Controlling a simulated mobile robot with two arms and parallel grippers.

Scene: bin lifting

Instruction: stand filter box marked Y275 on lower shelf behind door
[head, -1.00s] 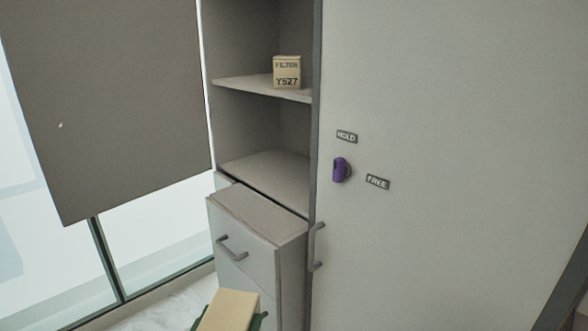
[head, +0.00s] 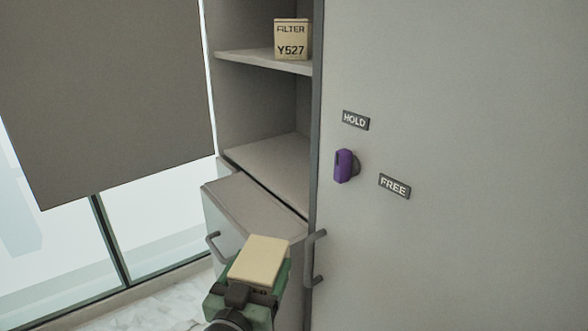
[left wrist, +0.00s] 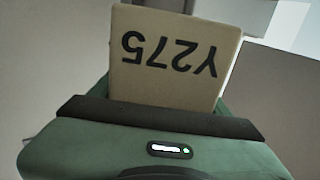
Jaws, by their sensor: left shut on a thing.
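My left gripper (head: 248,295) is shut on the filter box (head: 259,261), a tan carton in front of the drawer unit at the bottom of the head view. The left wrist view shows its Y275 marking (left wrist: 168,58) upside down. The lower shelf (head: 270,167) is bare where it shows, and its right part is hidden by the door (head: 450,130). The door is a large pale panel with a purple knob (head: 344,166) between the labels HOLD (head: 356,120) and FREE (head: 394,186). The knob is upright. My right gripper is not in view.
Another filter box marked Y527 (head: 291,40) stands on the upper shelf (head: 262,60). A drawer unit (head: 250,207) juts out below the lower shelf. A grey handle (head: 316,258) sticks out at the door's left edge. A dark blind (head: 110,100) hangs at left.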

